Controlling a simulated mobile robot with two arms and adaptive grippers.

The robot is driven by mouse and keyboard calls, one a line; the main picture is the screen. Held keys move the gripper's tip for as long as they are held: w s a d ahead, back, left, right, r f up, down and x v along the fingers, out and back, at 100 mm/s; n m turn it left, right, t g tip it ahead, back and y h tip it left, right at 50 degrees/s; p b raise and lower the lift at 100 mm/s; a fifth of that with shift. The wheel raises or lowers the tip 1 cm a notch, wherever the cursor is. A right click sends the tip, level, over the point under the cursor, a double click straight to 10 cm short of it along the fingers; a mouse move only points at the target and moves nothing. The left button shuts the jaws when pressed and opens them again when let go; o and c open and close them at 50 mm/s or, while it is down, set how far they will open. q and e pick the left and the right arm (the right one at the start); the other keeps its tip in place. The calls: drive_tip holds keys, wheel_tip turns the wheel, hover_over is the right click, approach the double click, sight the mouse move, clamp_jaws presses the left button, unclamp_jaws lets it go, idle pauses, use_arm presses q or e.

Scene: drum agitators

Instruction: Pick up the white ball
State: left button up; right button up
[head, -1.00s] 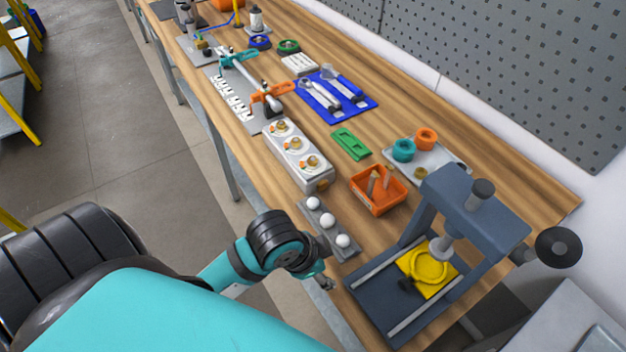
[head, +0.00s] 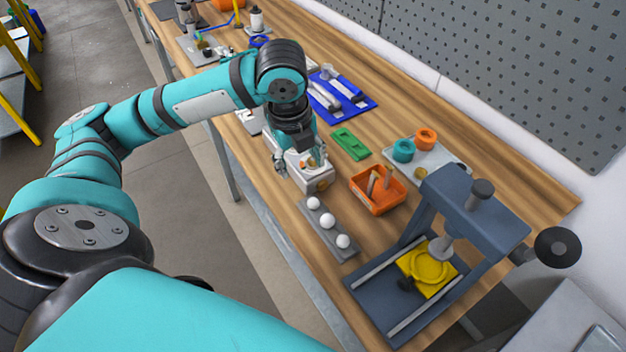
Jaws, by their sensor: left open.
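Three white balls sit in a row on a grey strip holder (head: 344,251) near the front edge of the wooden bench. They are the far ball (head: 313,203), the middle ball (head: 327,221) and the near ball (head: 343,241). My left gripper (head: 297,178) is open and points down over the white block, beyond the far ball and apart from all three. I see nothing between its fingers. The gripper and arm hide much of the white block (head: 319,184). My right gripper is not in view.
An orange bin (head: 378,204) with pegs stands right of the balls. A dark blue press (head: 480,206) with a yellow part (head: 430,268) stands at the near right. A green plate (head: 350,144) and a tray with teal and orange rings (head: 425,139) lie farther back. Bare wood separates them.

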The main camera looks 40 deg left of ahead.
use_arm(q)
drive_tip(key=p, duration=0.1)
hover_over(313, 200)
drive_tip(key=s, duration=0.1)
drive_tip(key=f, duration=1.1)
drive_tip(key=shift+s+a+f, duration=0.1)
drive_tip(key=shift+s+a, duration=0.1)
drive_tip(key=shift+a, duration=0.2)
drive_tip(key=f, duration=0.1)
drive_tip(key=f+p, duration=0.1)
drive_tip(key=w+d+f+p, duration=0.1)
drive_tip(key=f, duration=0.1)
drive_tip(key=shift+w+f, duration=0.1)
drive_tip(key=shift+f, duration=0.45)
drive_tip(key=shift+a, duration=0.1)
drive_tip(key=c, duration=0.4)
clamp_jaws()
